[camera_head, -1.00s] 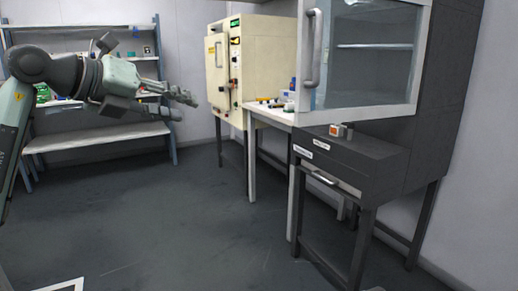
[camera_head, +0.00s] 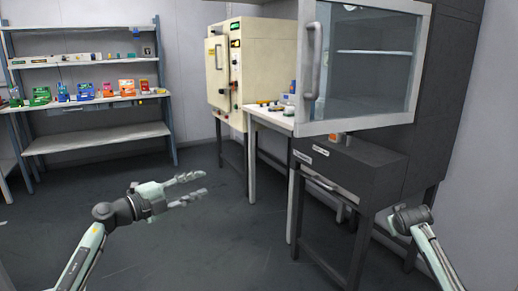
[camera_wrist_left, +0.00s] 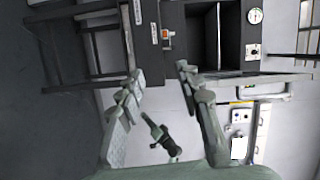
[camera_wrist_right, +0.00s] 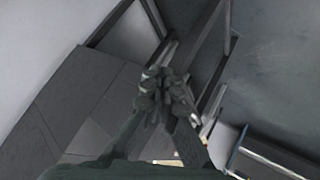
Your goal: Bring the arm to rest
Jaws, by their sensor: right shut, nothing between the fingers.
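My left gripper (camera_head: 204,182) is in the lower left of the head view, held in free air over the floor. Its two fingers point right and stand apart, with nothing between them. The left wrist view also shows the parted fingers (camera_wrist_left: 160,72). My right arm (camera_head: 414,217) comes in at the lower right of the head view, in front of the dark cabinet's legs; its fingers cannot be made out there. In the right wrist view my right gripper (camera_wrist_right: 165,88) has its fingers together and holds nothing.
A dark cabinet with a glass-fronted hood (camera_head: 368,62) stands at the right, beside a white bench (camera_head: 272,117) and a cream oven (camera_head: 262,62). Shelving (camera_head: 100,132) with coloured bins stands at the back left. The floor (camera_head: 200,240) in the middle is clear.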

